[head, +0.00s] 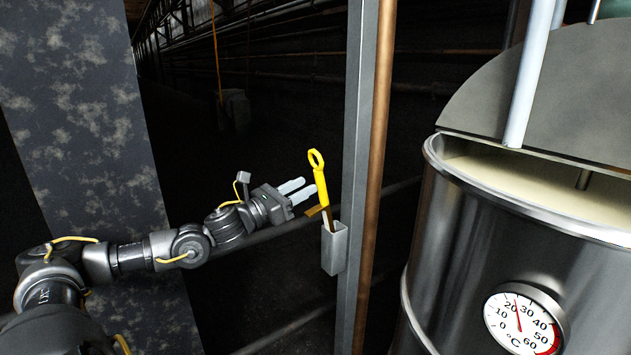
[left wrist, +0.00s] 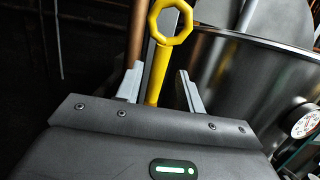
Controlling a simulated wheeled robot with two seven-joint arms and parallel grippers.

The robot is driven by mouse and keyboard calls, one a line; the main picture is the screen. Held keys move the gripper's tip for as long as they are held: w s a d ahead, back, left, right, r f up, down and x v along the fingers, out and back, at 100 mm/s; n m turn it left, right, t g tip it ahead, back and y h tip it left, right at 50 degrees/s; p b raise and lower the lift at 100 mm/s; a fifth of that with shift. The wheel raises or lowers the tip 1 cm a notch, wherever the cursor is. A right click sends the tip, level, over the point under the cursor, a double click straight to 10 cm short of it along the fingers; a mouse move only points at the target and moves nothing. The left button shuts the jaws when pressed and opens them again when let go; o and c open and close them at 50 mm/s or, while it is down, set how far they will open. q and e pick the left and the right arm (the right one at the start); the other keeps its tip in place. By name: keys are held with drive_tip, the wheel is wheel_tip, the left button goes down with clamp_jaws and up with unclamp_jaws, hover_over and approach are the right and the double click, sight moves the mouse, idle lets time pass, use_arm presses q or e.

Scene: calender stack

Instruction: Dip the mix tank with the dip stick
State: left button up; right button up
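The dip stick (head: 320,180) has a yellow handle with a ring at the top. It stands slightly tilted in a small grey holder (head: 335,250) fixed to the metal post. My left gripper (head: 302,188) is open beside the yellow handle, pointing at it. In the left wrist view the yellow handle (left wrist: 159,72) lies between the two spread fingers (left wrist: 160,88), with gaps on both sides. The mix tank (head: 470,240) is a steel drum at the right, with pale liquid inside and a half lid. My right gripper is in neither view.
A grey metal post (head: 362,120) with a copper pipe (head: 380,120) stands between the holder and the tank. A pale pipe (head: 530,75) goes down at the tank opening. A dial thermometer (head: 523,320) sits on the tank wall. A mottled grey column (head: 85,130) stands at the left.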

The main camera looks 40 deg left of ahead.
sight(316, 180)
use_arm(q)
drive_tip(key=p+x, duration=0.2)
drive_tip(key=x, duration=0.1)
drive_tip(key=shift+w+r, duration=0.15)
drive_tip(key=shift+w, duration=0.05)
drive_tip(key=shift+w+d, duration=0.1)
drive_tip(key=shift+w, duration=0.25)
drive_tip(key=shift+x, duration=0.9)
clamp_jaws()
drive_tip(key=s+r+p, duration=0.2)
drive_tip(key=r+p, duration=0.1)
drive_tip(key=r, duration=0.5)
drive_tip(key=s+a+r+p, duration=0.1)
drive_tip(key=r+p, duration=0.2)
drive_tip(key=r, duration=0.5)
drive_tip(key=shift+s+r, duration=0.3)
drive_tip(key=shift+s, duration=0.1)
idle(0.4)
